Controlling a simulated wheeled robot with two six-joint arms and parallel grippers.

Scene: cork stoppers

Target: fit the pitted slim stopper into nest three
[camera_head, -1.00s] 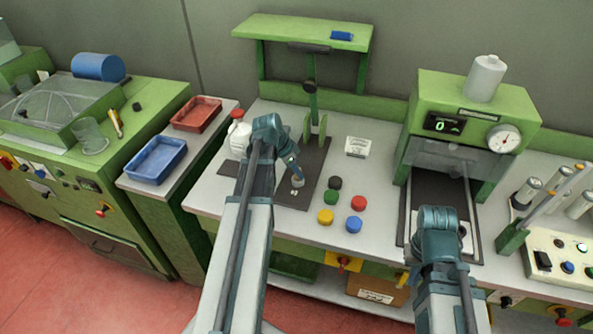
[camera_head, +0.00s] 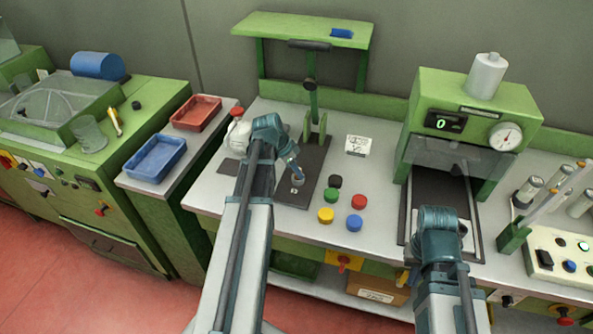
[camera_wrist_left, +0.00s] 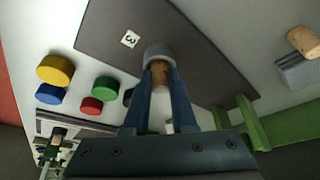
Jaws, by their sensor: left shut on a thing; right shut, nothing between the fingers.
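My left gripper (camera_head: 295,172) is over the dark mat (camera_head: 318,158), and its fingers (camera_wrist_left: 160,80) are shut on a brown cork stopper (camera_wrist_left: 162,76). The stopper's lower end is at the mouth of a round grey nest (camera_wrist_left: 157,52) beside a label marked 3 (camera_wrist_left: 130,39). The fingers and the nest's rim hide the join, so I cannot tell how deep the stopper sits. Its pits cannot be made out. My right arm's wrist stands in front of the press; its fingertips are hidden.
Another cork (camera_wrist_left: 303,41) is by a grey block (camera_wrist_left: 298,72) at the wrist view's right edge. Several coloured round caps (camera_head: 326,215) stand right of the mat. A green stand (camera_head: 314,130) rises behind the nest. The press (camera_head: 470,120) is at the right.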

